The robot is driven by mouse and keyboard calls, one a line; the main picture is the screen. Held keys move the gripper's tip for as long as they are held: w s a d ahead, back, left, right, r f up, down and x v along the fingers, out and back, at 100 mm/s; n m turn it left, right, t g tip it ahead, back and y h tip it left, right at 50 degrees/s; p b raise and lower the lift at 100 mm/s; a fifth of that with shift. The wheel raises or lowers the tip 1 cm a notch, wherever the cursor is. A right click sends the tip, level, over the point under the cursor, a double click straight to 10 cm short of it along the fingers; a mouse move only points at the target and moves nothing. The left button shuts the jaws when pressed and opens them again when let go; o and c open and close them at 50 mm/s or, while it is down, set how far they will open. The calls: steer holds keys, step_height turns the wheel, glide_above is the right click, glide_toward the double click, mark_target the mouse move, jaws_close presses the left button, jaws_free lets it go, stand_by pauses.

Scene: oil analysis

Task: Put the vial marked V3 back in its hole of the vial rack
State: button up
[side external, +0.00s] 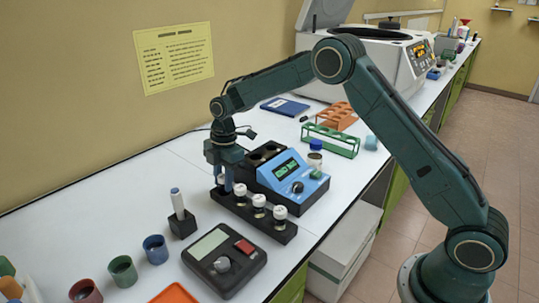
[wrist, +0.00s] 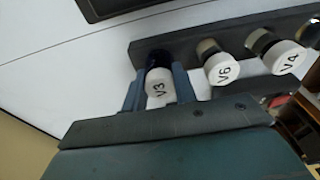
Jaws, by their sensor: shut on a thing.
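My gripper (wrist: 158,88) is shut on the vial V3 (wrist: 158,86), a white-capped vial with a dark body, its label facing the wrist camera. The vial rack (wrist: 192,38) is a long dark bar. In the side view my gripper (side external: 222,184) points down at the rack's (side external: 285,234) far-left end. V3 is over or in the end position there; how deep it sits is hidden by the fingers. Vials V6 (wrist: 222,69) and V4 (wrist: 285,58) stand in the rack beside it, in line with it.
A blue instrument (side external: 290,178) stands close behind the rack. A black scale-like device (side external: 224,262) lies in front, and a marker in a black holder (side external: 182,222) stands to the left. Coloured cups (side external: 155,249) sit at the front left. Green rack (side external: 331,140) is further back.

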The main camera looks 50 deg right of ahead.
steer(key=shift+f, duration=0.1)
stand_by(0.3)
steer(key=o, duration=1.5)
steer(key=shift+c, duration=0.2)
steer(key=shift+r, duration=3.55)
